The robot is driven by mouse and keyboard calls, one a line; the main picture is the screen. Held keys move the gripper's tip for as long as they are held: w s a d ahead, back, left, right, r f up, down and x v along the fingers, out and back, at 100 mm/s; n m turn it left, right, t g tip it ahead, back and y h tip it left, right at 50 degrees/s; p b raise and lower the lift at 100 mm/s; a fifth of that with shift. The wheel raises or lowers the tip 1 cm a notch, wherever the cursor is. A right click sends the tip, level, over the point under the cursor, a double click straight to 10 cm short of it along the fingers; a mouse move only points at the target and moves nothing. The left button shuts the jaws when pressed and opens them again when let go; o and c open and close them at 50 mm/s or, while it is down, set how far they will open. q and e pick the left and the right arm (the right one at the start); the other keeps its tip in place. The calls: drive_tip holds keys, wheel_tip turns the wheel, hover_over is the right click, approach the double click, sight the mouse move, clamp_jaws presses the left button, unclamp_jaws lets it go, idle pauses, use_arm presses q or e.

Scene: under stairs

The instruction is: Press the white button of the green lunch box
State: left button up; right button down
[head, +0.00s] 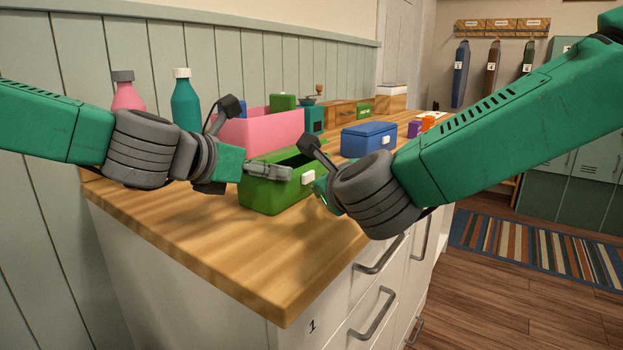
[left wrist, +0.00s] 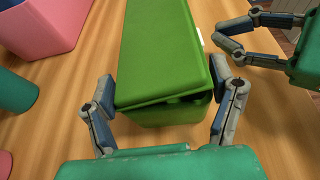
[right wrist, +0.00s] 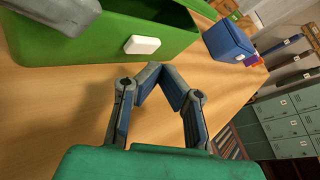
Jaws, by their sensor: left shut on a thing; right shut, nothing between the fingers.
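The green lunch box (head: 270,195) stands on the wooden counter. Its white button (head: 308,177) is on the side facing right, and it shows clearly in the right wrist view (right wrist: 142,45). A dark opening shows at the top of the box, and the lid (left wrist: 165,45) has a gap at its near end. My left gripper (left wrist: 170,90) is shut on the lunch box, one finger on each side of its near end. My right gripper (right wrist: 160,70) is shut and empty, fingertips together, beside the button side and apart from the button. In the head view its fingers are mostly hidden.
A pink open box (head: 262,130) stands behind the lunch box, with a teal bottle (head: 186,105) and a pink bottle (head: 128,95) to the left. A blue box (head: 368,139) stands further back. The counter's front is clear.

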use_arm(q)
drive_tip(key=shift+f, duration=0.35)
use_arm(e)
drive_tip(key=shift+d, duration=0.15)
drive_tip(key=shift+s+d, duration=0.7)
drive_tip(key=shift+d, duration=0.3)
drive_tip(key=shift+s+d, duration=0.7)
drive_tip(key=shift+d, duration=0.3)
